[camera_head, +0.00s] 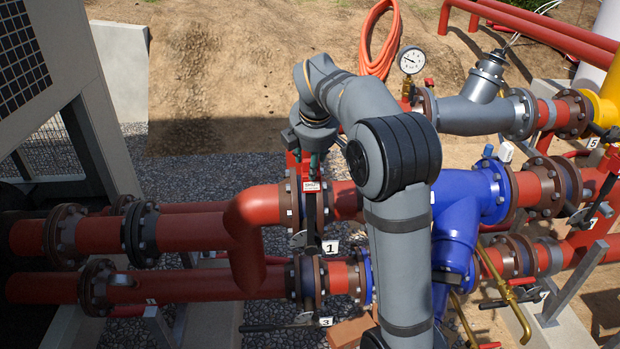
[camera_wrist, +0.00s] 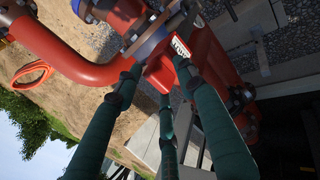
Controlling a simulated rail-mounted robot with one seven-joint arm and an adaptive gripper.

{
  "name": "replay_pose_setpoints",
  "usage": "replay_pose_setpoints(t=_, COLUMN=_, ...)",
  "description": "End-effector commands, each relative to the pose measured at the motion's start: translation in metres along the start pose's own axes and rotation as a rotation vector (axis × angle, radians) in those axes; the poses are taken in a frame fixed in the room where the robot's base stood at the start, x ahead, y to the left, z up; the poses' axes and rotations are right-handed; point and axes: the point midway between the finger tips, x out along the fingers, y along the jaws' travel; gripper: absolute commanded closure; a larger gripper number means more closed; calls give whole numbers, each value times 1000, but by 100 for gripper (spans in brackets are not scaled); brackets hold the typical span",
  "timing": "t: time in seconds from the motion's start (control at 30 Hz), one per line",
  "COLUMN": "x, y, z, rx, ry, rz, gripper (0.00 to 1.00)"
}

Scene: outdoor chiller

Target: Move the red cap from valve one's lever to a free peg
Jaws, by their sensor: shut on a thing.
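The red cap (camera_head: 312,186) with a white printed label is at the top of valve one's dark, upright lever (camera_head: 311,215), above the number plate "1" (camera_head: 330,247). It also shows in the wrist view (camera_wrist: 157,75), between the green fingers. My gripper (camera_head: 311,172) comes down from above and is shut on the red cap; its fingertips also show in the wrist view (camera_wrist: 158,72). The fingers and cap hide the lever's top end, so I cannot tell how far the cap covers it. I cannot make out a peg in either view.
Red pipes (camera_head: 180,233) with dark flanges run around the valve. A blue pipe body (camera_head: 463,205), partly behind my arm, stands to the right. A pressure gauge (camera_head: 411,60) and a coiled orange hose (camera_head: 380,40) are behind. Gravel (camera_head: 210,160) lies open at back left.

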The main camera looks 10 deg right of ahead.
Motion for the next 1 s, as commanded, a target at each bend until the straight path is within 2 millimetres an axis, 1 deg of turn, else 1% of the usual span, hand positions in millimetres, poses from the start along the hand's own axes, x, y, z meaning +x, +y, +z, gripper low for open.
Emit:
replay_pose_setpoints(t=0.47, x=1, y=-2, z=0, rx=1, ry=0, rz=-6, gripper=100)
replay_pose_setpoints(t=1.0, x=-8, y=4, z=0, rx=1, ry=0, rz=-3, gripper=100)
